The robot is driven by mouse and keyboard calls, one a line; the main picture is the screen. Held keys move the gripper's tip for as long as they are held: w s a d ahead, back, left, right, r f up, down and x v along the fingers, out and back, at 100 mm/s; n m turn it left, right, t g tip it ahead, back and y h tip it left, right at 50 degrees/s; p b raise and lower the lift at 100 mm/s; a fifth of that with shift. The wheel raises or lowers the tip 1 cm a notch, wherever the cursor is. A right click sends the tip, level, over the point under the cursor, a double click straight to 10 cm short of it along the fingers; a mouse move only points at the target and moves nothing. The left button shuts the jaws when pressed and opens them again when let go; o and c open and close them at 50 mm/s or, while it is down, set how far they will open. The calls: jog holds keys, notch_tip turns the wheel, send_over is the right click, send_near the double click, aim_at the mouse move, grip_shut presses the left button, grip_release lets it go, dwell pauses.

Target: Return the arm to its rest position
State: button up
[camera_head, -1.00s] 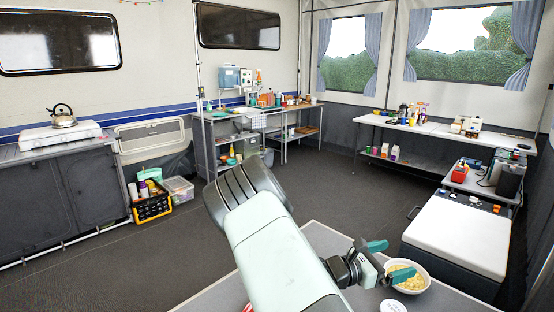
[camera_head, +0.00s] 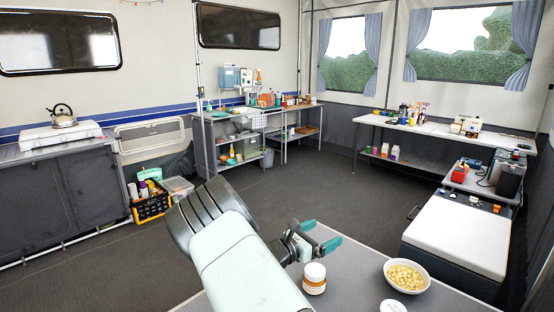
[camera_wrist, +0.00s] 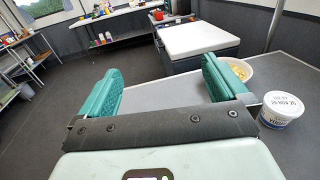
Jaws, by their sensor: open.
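My gripper (camera_head: 320,237) is open and empty, with green fingers apart, above the back left part of the grey table (camera_head: 352,262) in the head view. In the wrist view my gripper (camera_wrist: 160,85) shows both green fingers spread with nothing between them. A white jar with an orange label (camera_head: 314,279) stands on the table just below and in front of the gripper. A white bowl of yellowish pieces (camera_head: 406,276) stands to the right, apart from the gripper. In the wrist view the bowl (camera_wrist: 240,68) is partly hidden behind the right finger.
A white tub lid (camera_head: 393,306) shows at the bottom edge; the wrist view shows a labelled white tub (camera_wrist: 282,109). Open dark floor (camera_head: 330,185) lies behind the table. Shelves and counters line the walls.

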jog(key=w+a+f+n+t+y, duration=0.1)
jog(key=w+a, duration=0.1)
jog(key=a, duration=0.5)
jog(key=w+a+f+n+t+y, duration=0.1)
jog(key=w+a+t+y, duration=0.1)
jog(key=a, duration=0.6)
jog(key=shift+w+f+n+t, duration=0.15)
jog(key=shift+w+n+t, duration=0.15)
jog(key=shift+w+n, duration=0.1)
dwell(0.4)
